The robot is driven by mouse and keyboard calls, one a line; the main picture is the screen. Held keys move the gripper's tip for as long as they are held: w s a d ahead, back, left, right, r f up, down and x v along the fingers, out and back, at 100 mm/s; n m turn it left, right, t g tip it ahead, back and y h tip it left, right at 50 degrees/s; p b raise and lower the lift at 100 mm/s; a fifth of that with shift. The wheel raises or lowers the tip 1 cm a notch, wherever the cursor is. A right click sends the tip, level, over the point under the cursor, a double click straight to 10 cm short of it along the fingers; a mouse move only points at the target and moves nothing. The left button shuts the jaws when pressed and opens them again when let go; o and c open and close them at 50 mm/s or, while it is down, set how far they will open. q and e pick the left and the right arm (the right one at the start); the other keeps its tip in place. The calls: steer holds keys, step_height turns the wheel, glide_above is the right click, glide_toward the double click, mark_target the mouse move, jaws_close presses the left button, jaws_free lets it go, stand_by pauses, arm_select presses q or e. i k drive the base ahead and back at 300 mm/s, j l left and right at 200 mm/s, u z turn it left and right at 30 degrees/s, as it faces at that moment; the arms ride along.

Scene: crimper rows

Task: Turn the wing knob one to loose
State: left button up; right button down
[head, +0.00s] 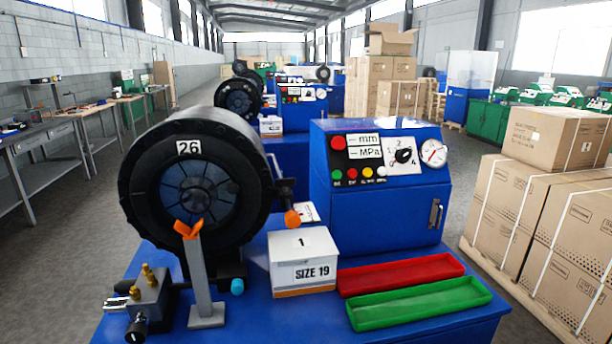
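No part is clearly marked as wing knob one. A black selector knob (403,156) sits on a white number plate on the blue control box (380,210); its exact pointing is too small to tell. Another black knob (136,328) is on the front of a grey block (150,297) with brass fittings, at the lower left of the blue table. An orange knob (292,217) sticks out at the right of the black round crimper head (190,185), marked 26. No loose mark is readable. Neither of my grippers is in view.
An orange V-shaped rest on a grey post (201,280) stands before the crimper. A SIZE 19 box (303,262), a red tray (400,274) and a green tray (420,303) are on the table. Strapped cartons (545,215) stand at the right. Open floor lies at the left.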

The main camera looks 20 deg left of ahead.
mark_target(285, 182)
steer(key=i+l, duration=0.1)
steer(key=l, duration=0.9)
steer(key=i+l, duration=0.15)
steer(key=l, duration=0.35)
